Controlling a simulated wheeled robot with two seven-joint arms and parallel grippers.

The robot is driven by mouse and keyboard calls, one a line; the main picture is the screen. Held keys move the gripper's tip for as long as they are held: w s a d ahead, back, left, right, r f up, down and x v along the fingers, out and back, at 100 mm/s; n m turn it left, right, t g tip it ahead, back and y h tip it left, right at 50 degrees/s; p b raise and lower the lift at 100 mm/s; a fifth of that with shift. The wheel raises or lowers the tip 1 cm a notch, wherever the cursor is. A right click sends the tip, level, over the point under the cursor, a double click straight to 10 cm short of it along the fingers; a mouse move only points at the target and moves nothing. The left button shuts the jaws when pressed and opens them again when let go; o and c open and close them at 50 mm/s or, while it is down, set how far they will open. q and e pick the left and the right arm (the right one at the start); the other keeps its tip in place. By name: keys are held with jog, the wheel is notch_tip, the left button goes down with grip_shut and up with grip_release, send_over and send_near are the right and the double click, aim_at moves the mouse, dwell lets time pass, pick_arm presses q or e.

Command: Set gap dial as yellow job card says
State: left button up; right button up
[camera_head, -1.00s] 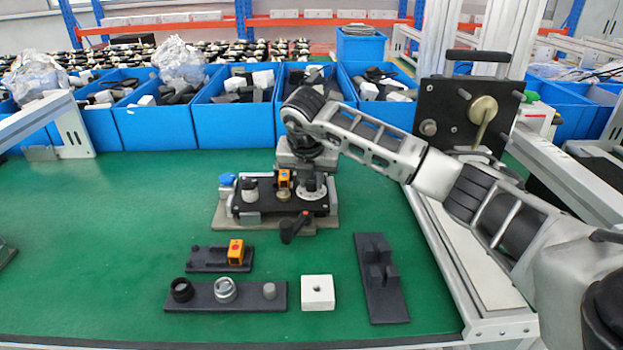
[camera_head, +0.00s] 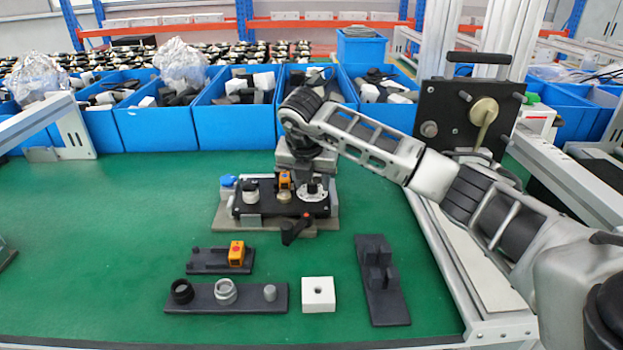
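The device (camera_head: 252,209) stands on a grey base plate near the middle of the green bench. At its right end is a pale round dial (camera_head: 316,197) with a small dark knob on top. Its marks are too small to read. My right gripper (camera_head: 308,172) hangs at the dial, by its knob; the fingers are small and partly hidden, so I cannot tell whether they touch it or are open. I can make out no yellow job card. My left gripper is not in view.
An orange block (camera_head: 284,181) sits on the device; another (camera_head: 236,254) sits on a dark holder in front. A dark rack (camera_head: 204,297) with rings, a white block (camera_head: 318,294) and a dark stepped stand (camera_head: 380,281) lie nearer. Blue bins (camera_head: 237,124) line the back. The bench's left is clear.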

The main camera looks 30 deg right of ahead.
jog(key=shift+r, duration=0.1)
pick_arm(q)
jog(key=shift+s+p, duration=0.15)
jog(key=shift+p, duration=0.4)
pick_arm(e)
jog(key=v, duration=1.5)
jog(key=shift+r, duration=0.4)
jog(key=shift+s, duration=0.1)
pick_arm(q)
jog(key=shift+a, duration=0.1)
